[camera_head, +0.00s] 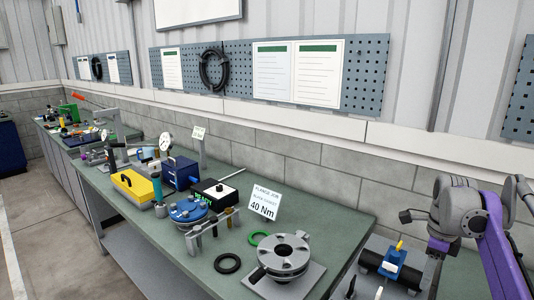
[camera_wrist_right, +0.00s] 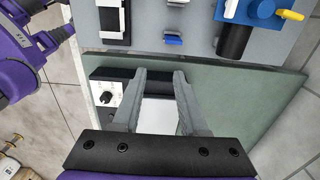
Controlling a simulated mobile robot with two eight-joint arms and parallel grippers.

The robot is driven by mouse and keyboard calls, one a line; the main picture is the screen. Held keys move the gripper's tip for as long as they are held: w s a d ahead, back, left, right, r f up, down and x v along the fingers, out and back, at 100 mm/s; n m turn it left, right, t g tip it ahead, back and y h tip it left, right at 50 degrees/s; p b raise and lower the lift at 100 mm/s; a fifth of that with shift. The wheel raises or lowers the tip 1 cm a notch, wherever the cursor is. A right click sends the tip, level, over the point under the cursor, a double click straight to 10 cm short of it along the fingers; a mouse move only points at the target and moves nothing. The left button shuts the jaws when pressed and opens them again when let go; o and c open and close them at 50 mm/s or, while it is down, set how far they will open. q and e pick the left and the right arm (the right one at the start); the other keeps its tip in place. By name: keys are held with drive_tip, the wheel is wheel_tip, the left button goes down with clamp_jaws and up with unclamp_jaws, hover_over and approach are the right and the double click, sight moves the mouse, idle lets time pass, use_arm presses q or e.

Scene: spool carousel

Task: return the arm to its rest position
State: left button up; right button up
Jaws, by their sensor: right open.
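My right arm (camera_head: 490,235), purple and grey, comes in at the right edge of the head view, beside the near workbench. In the right wrist view my right gripper (camera_wrist_right: 160,75) is open, with its two grey fingers apart and nothing held between them. It points down over a green bench top (camera_wrist_right: 270,100). A black device with a white dial panel (camera_wrist_right: 107,97) lies behind and beside the left finger. The head view does not clearly show the fingertips. My left gripper is in neither view.
A grey plate (camera_wrist_right: 186,45) carries a blue clamp (camera_wrist_right: 257,10) with a yellow handle, also seen in the head view (camera_head: 393,262). A flange (camera_head: 284,254), black ring (camera_head: 227,263) and torque card (camera_head: 264,201) are on the bench left of my arm.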

drive_tip(key=s+a+f+n+t, duration=0.1)
drive_tip(key=s+a+f+n, duration=0.25)
drive_tip(key=a+n, duration=0.35)
drive_tip(key=s+a+f+n+t, duration=0.2)
drive_tip(key=s+a+f+n, duration=0.1)
drive_tip(key=s+a+n, duration=0.25)
drive_tip(key=s+a+f+n+t, duration=0.2)
drive_tip(key=s+a+f+n, duration=0.7)
drive_tip(key=s+f+n, duration=0.3)
drive_tip(key=shift+s+f+n+t, duration=0.15)
drive_tip(key=shift+s+n+t, duration=0.15)
drive_tip(key=shift+s+n, duration=0.35)
drive_tip(key=shift+w, duration=0.15)
